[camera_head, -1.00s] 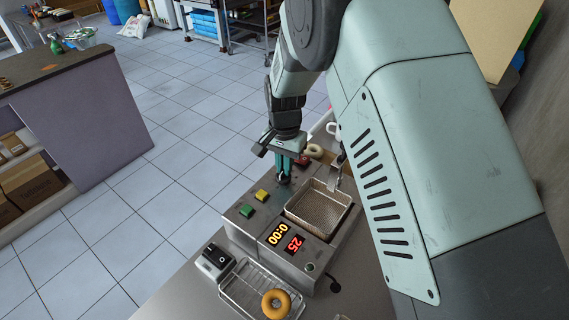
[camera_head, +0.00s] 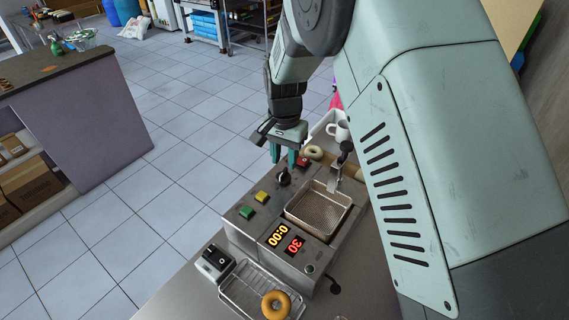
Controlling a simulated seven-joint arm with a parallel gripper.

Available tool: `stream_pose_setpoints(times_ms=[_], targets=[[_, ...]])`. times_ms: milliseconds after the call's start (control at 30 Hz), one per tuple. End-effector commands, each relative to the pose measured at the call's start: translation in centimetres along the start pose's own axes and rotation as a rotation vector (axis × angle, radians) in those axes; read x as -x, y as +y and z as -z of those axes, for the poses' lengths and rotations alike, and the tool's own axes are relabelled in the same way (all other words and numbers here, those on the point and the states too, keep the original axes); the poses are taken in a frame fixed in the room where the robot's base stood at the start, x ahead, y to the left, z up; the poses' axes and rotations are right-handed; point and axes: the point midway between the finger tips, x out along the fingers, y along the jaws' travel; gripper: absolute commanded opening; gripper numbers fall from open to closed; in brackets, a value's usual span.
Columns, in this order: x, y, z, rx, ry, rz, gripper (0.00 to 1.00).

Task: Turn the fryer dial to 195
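The fryer (camera_head: 237,226) is a grey steel unit on the counter. Its black dial (camera_head: 284,178) stands on the top panel at the far end, its face now uncovered. My gripper (camera_head: 284,160) is just above and beyond the dial, apart from it, with its two teal fingers spread and nothing between them. The red display (camera_head: 293,245) reads 30. The yellow display (camera_head: 277,235) beside it reads 0:00. Any scale marks around the dial are too small to read.
The fryer basket (camera_head: 318,208) sits right of the dial. A green button (camera_head: 246,212) and a yellow button (camera_head: 262,197) are to its left, a red one (camera_head: 304,162) beyond. A doughnut (camera_head: 276,304) lies on a wire rack (camera_head: 238,292) in front. A mug (camera_head: 339,131) stands behind.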

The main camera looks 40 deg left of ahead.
Motion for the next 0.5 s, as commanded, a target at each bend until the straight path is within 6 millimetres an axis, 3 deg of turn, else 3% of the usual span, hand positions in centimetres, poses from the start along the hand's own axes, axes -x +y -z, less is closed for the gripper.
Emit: stream_pose_setpoints(times_ms=[200,500], targets=[[4.7,-0.1,0.1,0.000,0.003,0.003,0.36],[7.5,0.0,0.0,0.000,0.001,0.001,0.36]])
